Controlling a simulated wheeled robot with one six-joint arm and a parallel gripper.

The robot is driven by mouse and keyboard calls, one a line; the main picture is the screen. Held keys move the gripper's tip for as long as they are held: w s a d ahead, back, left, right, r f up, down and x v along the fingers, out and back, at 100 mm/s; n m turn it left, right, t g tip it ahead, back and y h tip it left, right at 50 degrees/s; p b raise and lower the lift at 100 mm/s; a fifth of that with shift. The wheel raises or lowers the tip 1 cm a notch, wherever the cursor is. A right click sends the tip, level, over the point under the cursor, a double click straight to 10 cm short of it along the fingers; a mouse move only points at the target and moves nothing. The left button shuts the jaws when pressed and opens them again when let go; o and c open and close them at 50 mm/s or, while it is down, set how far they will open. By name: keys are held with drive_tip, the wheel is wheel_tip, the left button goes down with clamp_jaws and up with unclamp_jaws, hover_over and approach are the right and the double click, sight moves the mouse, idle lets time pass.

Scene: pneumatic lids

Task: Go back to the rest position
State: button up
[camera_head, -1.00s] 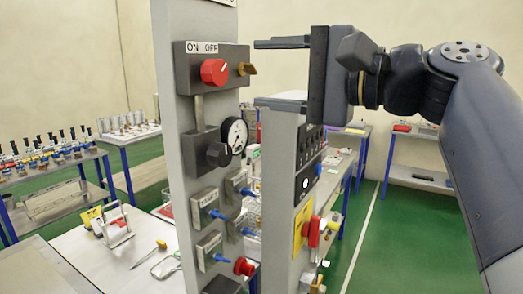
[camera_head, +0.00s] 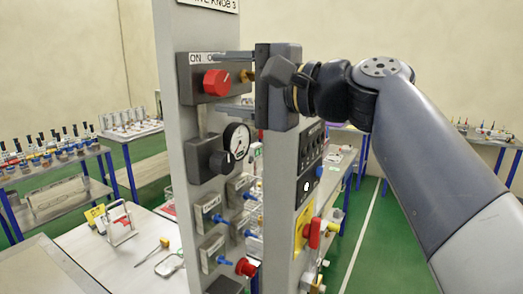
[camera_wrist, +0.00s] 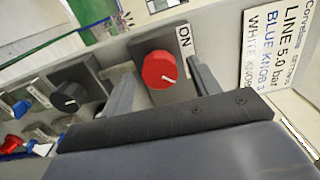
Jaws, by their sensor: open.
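My gripper (camera_head: 228,80) is open at the upper part of the grey panel post (camera_head: 182,140). Its two fingers reach left, one above and one below the ON/OFF valve block with the red knob (camera_head: 216,82). In the wrist view the red knob (camera_wrist: 160,69) shows beyond and between the two fingers, with gaps to both; nothing is held. A brass fitting (camera_head: 248,75) on the block's right side lies between the fingers. I cannot tell whether a finger touches the block. My arm extends to the lower right.
Below are a black knob (camera_head: 222,162), a gauge (camera_head: 236,136) and several blue-handled valves. A second panel (camera_head: 282,150) with a red handle (camera_head: 314,232) stands close beneath my gripper. Green floor (camera_head: 372,245) is open at right. A bench (camera_head: 110,262) stands at left.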

drive_tip(key=b+v, duration=0.4)
drive_tip(key=v, duration=0.7)
drive_tip(key=p+x, duration=0.4)
drive_tip(key=x, duration=0.7)
drive_tip(key=shift+r, duration=0.1)
drive_tip(key=shift+f+n, duration=0.2)
drive_tip(key=shift+n, duration=0.1)
drive_tip(key=n+b, duration=0.1)
drive_tip(key=n, duration=0.1)
drive_tip(key=shift+n, duration=0.4)
drive_tip(key=n+b, duration=0.2)
drive_tip(key=n, duration=0.3)
drive_tip(key=shift+r, duration=0.1)
drive_tip(key=n, duration=0.5)
drive_tip(key=shift+b, duration=0.3)
drive_tip(key=shift+r+n, duration=0.1)
drive_tip(key=shift+n, duration=1.6)
